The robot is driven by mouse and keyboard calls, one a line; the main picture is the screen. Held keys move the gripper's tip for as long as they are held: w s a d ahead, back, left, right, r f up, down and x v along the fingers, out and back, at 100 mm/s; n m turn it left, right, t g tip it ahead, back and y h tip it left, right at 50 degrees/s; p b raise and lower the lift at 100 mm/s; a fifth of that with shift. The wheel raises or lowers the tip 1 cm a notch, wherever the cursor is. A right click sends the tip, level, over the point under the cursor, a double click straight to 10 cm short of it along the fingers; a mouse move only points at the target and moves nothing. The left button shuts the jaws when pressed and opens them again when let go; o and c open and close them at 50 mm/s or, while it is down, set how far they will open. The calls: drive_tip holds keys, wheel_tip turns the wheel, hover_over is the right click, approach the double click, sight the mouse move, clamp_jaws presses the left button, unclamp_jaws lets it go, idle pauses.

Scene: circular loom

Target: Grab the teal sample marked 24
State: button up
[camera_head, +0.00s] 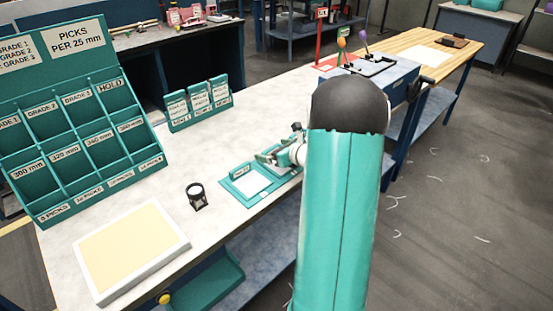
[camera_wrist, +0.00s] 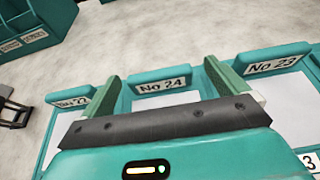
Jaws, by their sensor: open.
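The teal sample marked No 24 (camera_wrist: 165,85) lies ahead of my gripper (camera_wrist: 162,71) in the wrist view. It has a raised teal label bar and a white panel, partly hidden by my gripper. My two green fingers are apart, one toward each side of the No 24 label, with nothing clearly held between them. Whether they touch the sample cannot be told. In the head view, my arm hides much of this area; a teal sample (camera_head: 238,193) with a white panel shows on the bench, its number unreadable.
The sample marked No 23 (camera_wrist: 276,63) is close on the right; another teal sample (camera_wrist: 72,97) is on the left. A small black-framed stand (camera_head: 197,195), a pale framed board (camera_head: 132,250) and a teal pigeonhole rack (camera_head: 75,130) stand on the bench (camera_head: 195,150).

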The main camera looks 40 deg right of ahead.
sight(272, 150)
drive_tip(key=x, duration=0.3)
drive_tip(key=shift+w+f, duration=0.15)
drive_tip(key=shift+w, duration=0.1)
drive_tip(key=c, duration=1.1)
